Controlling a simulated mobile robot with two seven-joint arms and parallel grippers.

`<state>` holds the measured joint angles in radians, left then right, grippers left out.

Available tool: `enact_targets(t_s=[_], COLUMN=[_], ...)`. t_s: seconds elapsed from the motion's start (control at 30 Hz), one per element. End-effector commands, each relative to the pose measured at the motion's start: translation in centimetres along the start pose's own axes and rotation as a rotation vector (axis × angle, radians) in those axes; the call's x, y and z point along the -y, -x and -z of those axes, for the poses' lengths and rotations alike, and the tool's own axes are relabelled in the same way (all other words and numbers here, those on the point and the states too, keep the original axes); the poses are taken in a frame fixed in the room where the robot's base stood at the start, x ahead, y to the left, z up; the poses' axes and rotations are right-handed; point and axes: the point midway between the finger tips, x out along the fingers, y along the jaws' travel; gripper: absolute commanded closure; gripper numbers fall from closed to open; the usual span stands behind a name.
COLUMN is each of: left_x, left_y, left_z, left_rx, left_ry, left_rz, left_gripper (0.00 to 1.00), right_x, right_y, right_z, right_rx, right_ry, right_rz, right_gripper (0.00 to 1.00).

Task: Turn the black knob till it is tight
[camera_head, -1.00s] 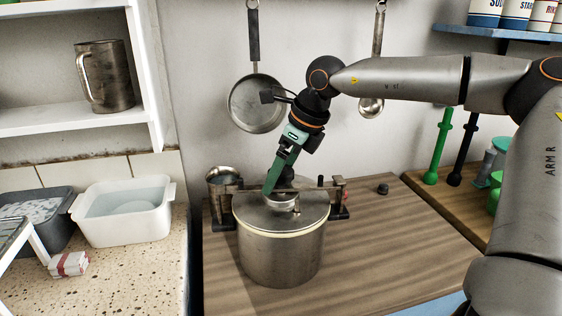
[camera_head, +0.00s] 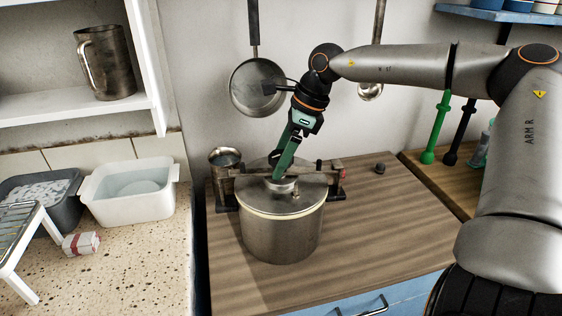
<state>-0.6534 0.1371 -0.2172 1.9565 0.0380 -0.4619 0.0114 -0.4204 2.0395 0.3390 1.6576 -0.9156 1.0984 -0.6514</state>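A steel pot (camera_head: 280,235) with a lid stands on the wooden worktop, with a dark bar (camera_head: 312,168) and end posts behind or across its lid. My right gripper (camera_head: 279,177) points down at the lid's middle, its green fingers at a small round metal fitting (camera_head: 283,187). I see the fingers nearly edge-on, so their gap and any grip are hidden. A dark rounded part shows just left of the fingers; I cannot tell whether it is the knob. A small black knob-like piece (camera_head: 379,168) lies apart on the worktop to the right. My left gripper is out of view.
A metal cup (camera_head: 224,158) stands behind the pot at left. A pan (camera_head: 257,88) hangs on the wall behind my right gripper. A white tub (camera_head: 130,205), a wire rack and a small wrapped bundle (camera_head: 81,244) occupy the left counter. The worktop right of the pot is mostly clear.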

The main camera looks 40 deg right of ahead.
Motion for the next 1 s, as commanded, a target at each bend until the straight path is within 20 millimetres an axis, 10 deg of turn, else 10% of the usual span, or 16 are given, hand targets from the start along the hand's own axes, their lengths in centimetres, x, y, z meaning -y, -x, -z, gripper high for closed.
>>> enact_targets(t_s=[0.37, 1.0], left_x=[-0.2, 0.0], left_y=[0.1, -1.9], left_z=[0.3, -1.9], left_rx=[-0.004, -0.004], left_ry=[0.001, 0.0], left_rz=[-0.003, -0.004], left_gripper=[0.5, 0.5], right_x=[0.0, 0.0], right_y=[0.0, -0.2], right_z=[0.0, 0.1], right_rx=[0.0, -0.001], right_ry=[0.0, -0.237], right_rz=[0.001, 0.101], right_gripper=[0.58, 0.6])
